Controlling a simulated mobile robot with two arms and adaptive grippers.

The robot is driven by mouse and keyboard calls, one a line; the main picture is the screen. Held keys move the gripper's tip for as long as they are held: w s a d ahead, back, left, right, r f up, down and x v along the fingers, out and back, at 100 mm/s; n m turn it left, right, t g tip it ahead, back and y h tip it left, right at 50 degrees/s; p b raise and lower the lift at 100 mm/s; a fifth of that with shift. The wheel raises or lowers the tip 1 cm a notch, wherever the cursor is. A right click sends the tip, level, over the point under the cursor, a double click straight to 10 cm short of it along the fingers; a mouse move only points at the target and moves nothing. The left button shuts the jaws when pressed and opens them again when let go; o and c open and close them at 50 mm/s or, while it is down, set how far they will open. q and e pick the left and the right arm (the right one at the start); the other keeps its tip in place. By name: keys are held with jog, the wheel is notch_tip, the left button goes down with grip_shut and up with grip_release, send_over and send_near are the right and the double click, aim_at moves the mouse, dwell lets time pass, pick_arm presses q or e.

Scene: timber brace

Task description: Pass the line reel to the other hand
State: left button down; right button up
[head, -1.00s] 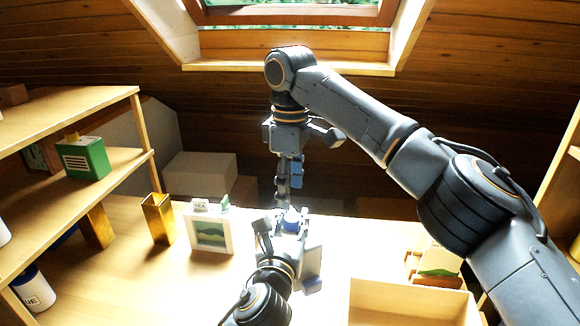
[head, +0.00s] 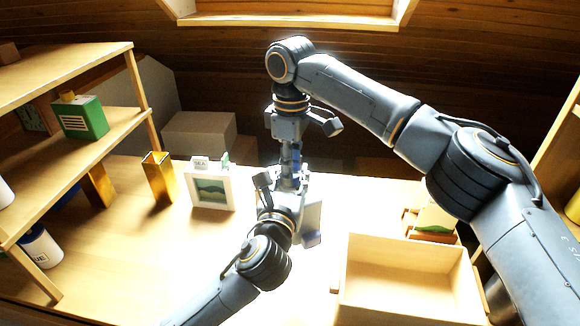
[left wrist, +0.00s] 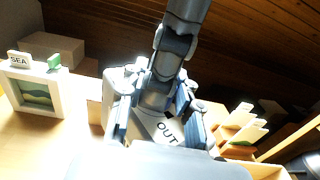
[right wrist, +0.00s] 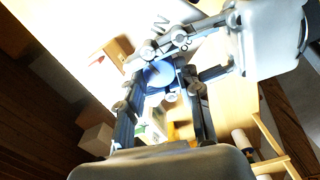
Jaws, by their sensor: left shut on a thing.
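The line reel (right wrist: 158,74) is a round blue and pale thing, mostly covered by fingers. In the head view only a little of it shows (head: 289,183). My left gripper (head: 286,186) is shut on it and holds it above the table. My right gripper (head: 292,158) points down from above, right over the left one. In the right wrist view my right gripper's fingers (right wrist: 160,88) are apart, with the reel between or just beyond their tips; contact cannot be told. In the left wrist view the right gripper's fingers block the reel.
An open wooden box (head: 405,285) stands at the front right. A framed picture (head: 210,190) and a gold container (head: 159,176) stand left on the table (head: 120,245). Shelves (head: 125,130) with a green box (head: 82,118) are at the far left.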

pick_arm(q)
jog(key=shift+w, duration=0.1)
pick_arm(e)
jog(key=shift+s+a, duration=0.1)
jog(key=shift+s, duration=0.1)
grip_shut()
pick_arm(q)
jog(key=c, duration=0.8)
grip_release()
jog(key=shift+a, duration=0.1)
jog(key=shift+c, duration=0.2)
